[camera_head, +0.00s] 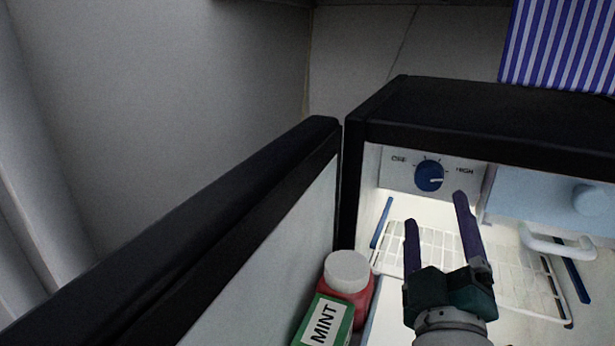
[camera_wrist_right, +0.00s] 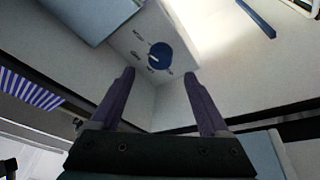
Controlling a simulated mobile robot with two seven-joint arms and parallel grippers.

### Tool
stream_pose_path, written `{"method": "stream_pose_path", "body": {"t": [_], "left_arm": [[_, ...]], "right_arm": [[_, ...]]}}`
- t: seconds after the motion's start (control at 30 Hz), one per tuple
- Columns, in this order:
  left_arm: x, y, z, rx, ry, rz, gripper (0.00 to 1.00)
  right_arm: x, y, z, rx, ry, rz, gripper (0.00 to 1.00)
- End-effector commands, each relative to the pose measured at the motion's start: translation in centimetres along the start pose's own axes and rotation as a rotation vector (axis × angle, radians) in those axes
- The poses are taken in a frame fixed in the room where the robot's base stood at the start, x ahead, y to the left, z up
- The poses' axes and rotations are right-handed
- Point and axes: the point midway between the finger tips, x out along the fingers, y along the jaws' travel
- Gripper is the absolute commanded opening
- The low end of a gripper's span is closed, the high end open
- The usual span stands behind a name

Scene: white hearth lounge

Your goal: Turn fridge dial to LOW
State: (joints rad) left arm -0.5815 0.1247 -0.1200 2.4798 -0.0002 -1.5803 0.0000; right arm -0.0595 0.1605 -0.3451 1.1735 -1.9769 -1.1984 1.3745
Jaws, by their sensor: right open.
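The blue fridge dial (camera_head: 429,176) sits on a pale panel (camera_head: 400,178) at the upper left inside the open fridge. Its white mark points right, roughly towards the HIGH label; the label on the left is too blurred to read surely. My right gripper (camera_head: 436,212) is open, with its two purple fingers pointing up towards the dial from below. In the right wrist view the dial (camera_wrist_right: 159,55) appears just beyond and between the open fingertips (camera_wrist_right: 158,75), apparently not touched. My left gripper is not in view.
The fridge door (camera_head: 250,235) stands open at the left. A red jar with a white lid (camera_head: 347,272) and a green MINT carton (camera_head: 323,322) stand near it. A wire shelf (camera_head: 510,270) lies below the dial; a light-blue compartment (camera_head: 535,200) is right of it.

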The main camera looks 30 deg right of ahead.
Motion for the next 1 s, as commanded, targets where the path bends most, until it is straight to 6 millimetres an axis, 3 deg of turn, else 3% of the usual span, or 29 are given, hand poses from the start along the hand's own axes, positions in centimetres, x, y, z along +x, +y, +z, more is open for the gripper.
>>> {"method": "stream_pose_path", "body": {"t": [0.1,0.3,0.67,1.0], "left_arm": [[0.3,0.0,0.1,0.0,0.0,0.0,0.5],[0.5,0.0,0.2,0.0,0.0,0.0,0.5],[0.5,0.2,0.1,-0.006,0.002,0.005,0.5],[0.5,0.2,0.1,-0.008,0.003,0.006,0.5]], "right_arm": [[2.4,0.0,0.0,0.001,-0.001,0.004,0.79],[5.0,0.0,0.1,0.0,-0.002,0.003,0.79],[5.7,0.0,0.1,0.0,-0.003,0.0,0.79],[5.7,0.0,0.1,0.0,-0.003,0.001,0.42]]}}
